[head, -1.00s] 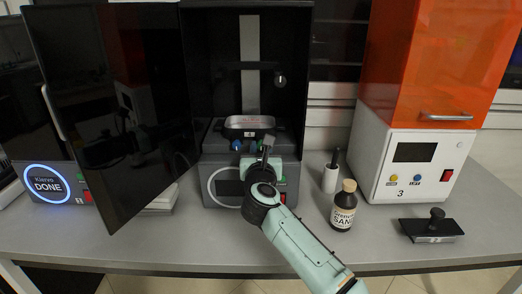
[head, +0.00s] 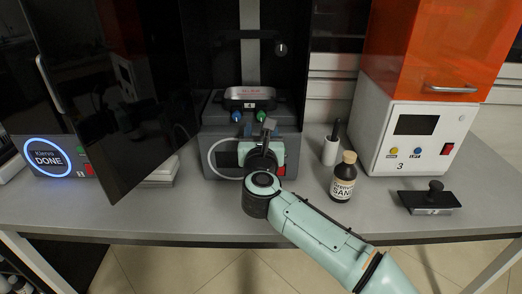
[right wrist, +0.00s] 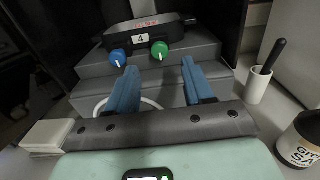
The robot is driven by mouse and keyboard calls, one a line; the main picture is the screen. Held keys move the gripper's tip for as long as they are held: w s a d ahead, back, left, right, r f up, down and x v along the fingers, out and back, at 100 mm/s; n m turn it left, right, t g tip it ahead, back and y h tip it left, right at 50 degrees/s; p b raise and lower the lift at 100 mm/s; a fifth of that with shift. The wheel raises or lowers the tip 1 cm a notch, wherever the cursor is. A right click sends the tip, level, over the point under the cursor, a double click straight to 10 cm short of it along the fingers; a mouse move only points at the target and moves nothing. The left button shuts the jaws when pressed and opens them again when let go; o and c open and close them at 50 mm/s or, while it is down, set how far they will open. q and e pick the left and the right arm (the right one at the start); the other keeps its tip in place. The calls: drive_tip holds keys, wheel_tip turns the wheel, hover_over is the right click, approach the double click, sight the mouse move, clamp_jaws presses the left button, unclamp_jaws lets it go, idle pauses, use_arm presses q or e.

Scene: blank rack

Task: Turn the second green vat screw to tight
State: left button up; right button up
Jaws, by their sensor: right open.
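The vat (head: 250,103), a dark tray labelled 4, sits on the grey stepped base of the open black printer. A blue screw (head: 237,116) and a green screw (head: 261,116) face me at its front. Both show in the right wrist view, the blue screw (right wrist: 117,57) left and the green screw (right wrist: 159,50) right, each with a white mark. The green mark looks nearly upright. My right gripper (head: 268,125) is open and empty just in front of and below the green screw. Its blue fingers (right wrist: 160,72) stand apart with the green screw beyond the gap. My left gripper is not in view.
A black door panel (head: 115,95) stands open at left. A brown bottle (head: 343,178) and a white holder (head: 331,150) with a dark handle stand right of the printer. An orange-hooded machine (head: 410,140) and a black handled plate (head: 430,198) are further right.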

drive_tip(key=s, duration=0.8)
